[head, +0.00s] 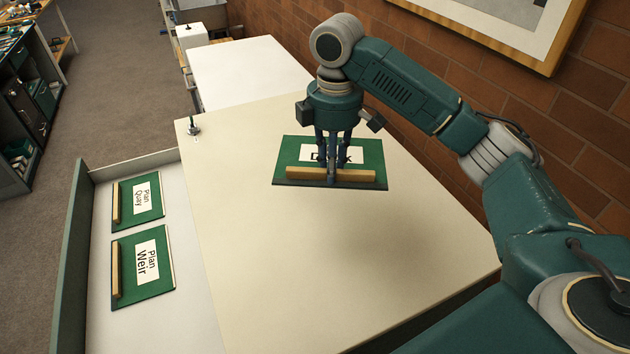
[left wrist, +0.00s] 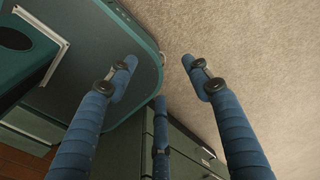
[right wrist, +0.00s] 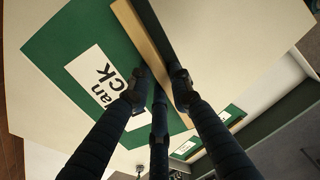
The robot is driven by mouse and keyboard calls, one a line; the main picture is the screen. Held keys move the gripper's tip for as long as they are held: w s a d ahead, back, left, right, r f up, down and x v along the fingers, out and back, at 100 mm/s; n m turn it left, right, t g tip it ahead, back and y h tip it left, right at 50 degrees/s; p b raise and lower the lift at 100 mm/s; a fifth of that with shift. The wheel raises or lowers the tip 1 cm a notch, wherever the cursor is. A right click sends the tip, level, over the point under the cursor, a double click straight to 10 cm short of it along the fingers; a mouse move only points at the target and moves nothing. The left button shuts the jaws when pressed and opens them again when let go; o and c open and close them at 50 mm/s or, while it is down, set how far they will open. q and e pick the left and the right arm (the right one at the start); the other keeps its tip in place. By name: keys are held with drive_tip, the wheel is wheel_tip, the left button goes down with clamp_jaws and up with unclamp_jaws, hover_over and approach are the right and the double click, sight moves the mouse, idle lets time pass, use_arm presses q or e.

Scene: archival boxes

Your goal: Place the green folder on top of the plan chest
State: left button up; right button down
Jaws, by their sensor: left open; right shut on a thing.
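The green folder (head: 290,165) has a white label, partly hidden by my fingers, and a wooden strip (head: 360,175) along its near edge. My right gripper (head: 332,176) is shut on this strip and holds the folder over the pale top of the plan chest (head: 300,260). I cannot tell whether the folder touches the top. In the right wrist view, the folder (right wrist: 62,45) and strip show between and beyond the fingers. My left gripper (left wrist: 158,72) is open and empty in the left wrist view, above the carpet; it is not in the head view.
An open drawer (head: 103,240) at left holds two more green folders, "Plan Quay" (head: 152,212) and "Plan Weir" (head: 145,293). A small metal knob-like object (head: 193,128) stands at the top's far left corner. A brick wall (head: 475,75) with a picture frame bounds the right. The top's near part is clear.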

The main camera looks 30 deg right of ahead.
drive_tip(key=shift+w+d+r+n, duration=0.35)
drive_tip(key=shift+d+r+n, duration=0.05)
drive_tip(key=shift+r, duration=0.15)
drive_tip(key=shift+w+d+r, duration=0.1)
wheel_tip(320, 180, down, 3)
drive_tip(key=shift+r, duration=0.1)
drive_tip(key=p, duration=0.3)
hover_over(330, 226)
wheel_tip(330, 226, down, 12)
drive_tip(key=shift+d+r, duration=0.1)
drive_tip(key=shift+r, duration=0.15)
drive_tip(key=shift+f, duration=0.7)
wheel_tip(330, 226, down, 4)
drive_tip(key=shift+r+p, duration=0.25)
drive_tip(key=shift+p, duration=0.15)
use_arm(q)
drive_tip(key=r, duration=0.4)
drive_tip(key=shift+w+d+r, duration=0.1)
drive_tip(key=shift+w+d, duration=0.1)
drive_tip(key=shift+d, duration=0.2)
use_arm(e)
drive_tip(key=shift+f, duration=0.3)
drive_tip(key=shift+f, duration=0.1)
